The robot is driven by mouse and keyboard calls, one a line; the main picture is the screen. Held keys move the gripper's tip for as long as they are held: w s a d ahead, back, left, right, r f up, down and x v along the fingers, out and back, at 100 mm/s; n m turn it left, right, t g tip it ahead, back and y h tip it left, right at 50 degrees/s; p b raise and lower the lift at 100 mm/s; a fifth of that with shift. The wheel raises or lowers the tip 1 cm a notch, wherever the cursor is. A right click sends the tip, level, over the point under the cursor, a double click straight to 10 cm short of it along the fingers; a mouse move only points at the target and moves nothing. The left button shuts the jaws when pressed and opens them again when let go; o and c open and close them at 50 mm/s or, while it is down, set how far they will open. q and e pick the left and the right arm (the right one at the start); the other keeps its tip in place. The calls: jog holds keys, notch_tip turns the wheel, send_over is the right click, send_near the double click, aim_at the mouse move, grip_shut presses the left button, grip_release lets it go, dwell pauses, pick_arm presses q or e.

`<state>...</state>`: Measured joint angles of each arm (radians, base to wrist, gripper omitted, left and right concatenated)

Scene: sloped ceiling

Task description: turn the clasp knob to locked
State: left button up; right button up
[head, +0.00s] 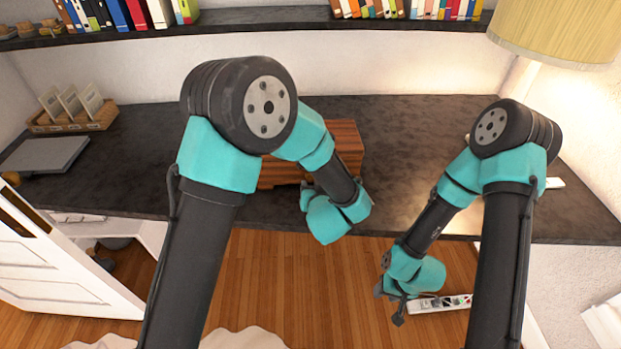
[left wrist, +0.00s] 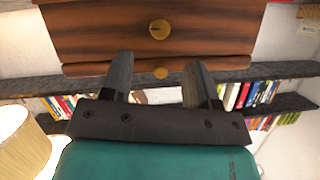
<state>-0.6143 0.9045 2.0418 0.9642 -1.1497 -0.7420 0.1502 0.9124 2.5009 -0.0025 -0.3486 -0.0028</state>
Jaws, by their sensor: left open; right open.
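A striped brown wooden box (head: 349,150) stands on the dark counter, partly hidden behind my left arm. In the left wrist view the box front (left wrist: 90,30) fills the top. A round brass-coloured clasp knob (left wrist: 159,29) with a short dark mark sits in the middle of it. A smaller round knob (left wrist: 161,72) shows lower, near the box's edge. My left gripper (left wrist: 159,60) is open and empty, its fingers pointing at the box, apart from the clasp knob. In the head view its fingers are hidden. My right gripper (head: 389,306) is open and empty, low at the right.
A white strip-like object (head: 440,303) with small coloured items lies beside my right gripper. A grey flat slab (head: 45,155) and a card rack (head: 72,115) are on the counter's left. A lamp (head: 560,30) stands at the right. A bookshelf (head: 250,20) runs above.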

pick_arm(q)
jog(key=x, duration=0.7)
jog(key=shift+w+f, duration=0.1)
jog(key=shift+w, duration=0.15)
jog(key=c, duration=0.9)
jog(key=shift+c, duration=0.2)
